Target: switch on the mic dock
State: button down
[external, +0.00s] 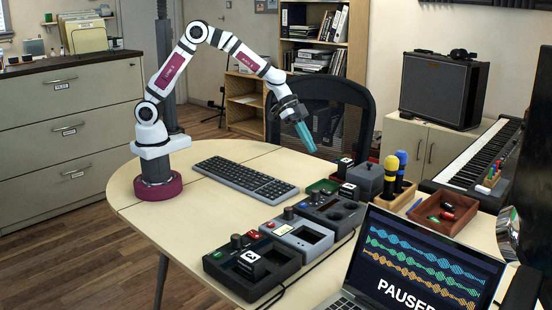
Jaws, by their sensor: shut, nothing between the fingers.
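Several docks with knobs and coloured buttons stand in a row on the table: a black dock (222,268) in front with a green button, a grey dock (318,252) with a red button, and a black dock (352,222) behind it. I cannot read a label that tells which is the mic dock. Two upright microphones, a yellow-topped one (390,170) and a blue-topped one (402,160), stand behind the docks. My gripper (310,149) has teal fingers shut with nothing between them. It is in the air above the far side of the table, pointing down and apart from the docks.
A keyboard (243,178) lies left of the docks. A laptop (420,265) showing "PAUSED" stands at front right. A brown tray (416,214) with small items is behind it. Bare table (190,230) lies left of the docks. Cables run between docks and laptop.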

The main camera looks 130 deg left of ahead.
send_over(324, 190)
jog(key=s, duration=0.2)
notch_tip(324, 190, down, 6)
jog(key=shift+w+f, duration=0.1)
jog(key=shift+w, duration=0.05)
notch_tip(324, 190, down, 3)
jog(key=shift+f, duration=0.55)
jog(key=shift+s+f, duration=0.25)
jog(key=shift+f, duration=0.1)
jog(key=shift+r, duration=0.15)
jog(key=shift+r, duration=0.7)
